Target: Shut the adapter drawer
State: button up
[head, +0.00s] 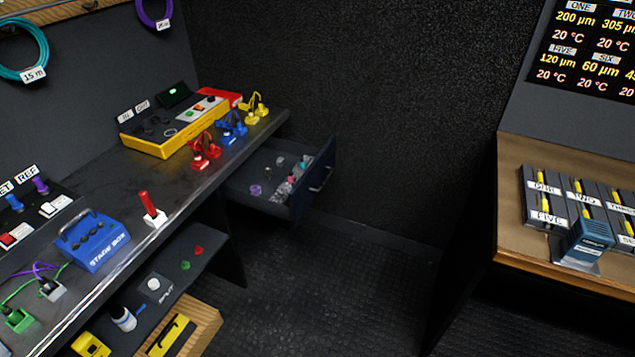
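The adapter drawer (298,204) is dark blue and stands pulled open under the far end of the left bench. Its front panel (324,165) faces right and carries a pale bar handle (321,180). Small adapters (290,181) in several colours lie inside it. The drawer's back part is hidden under the bench top. My gripper is not in the head view, and no part of my arm shows.
The left bench (181,202) holds a yellow-framed panel (173,127), coloured connectors (205,150), a blue stage box (93,240) and a red lever (147,203). A lower shelf (170,279) holds small items. A right counter (512,185) carries labelled slots. The floor (340,290) between them is clear.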

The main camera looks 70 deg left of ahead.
aim_at(280, 198)
jog(key=u, duration=2.5)
jog(key=i, duration=1.05)
jog(key=z, duration=0.05)
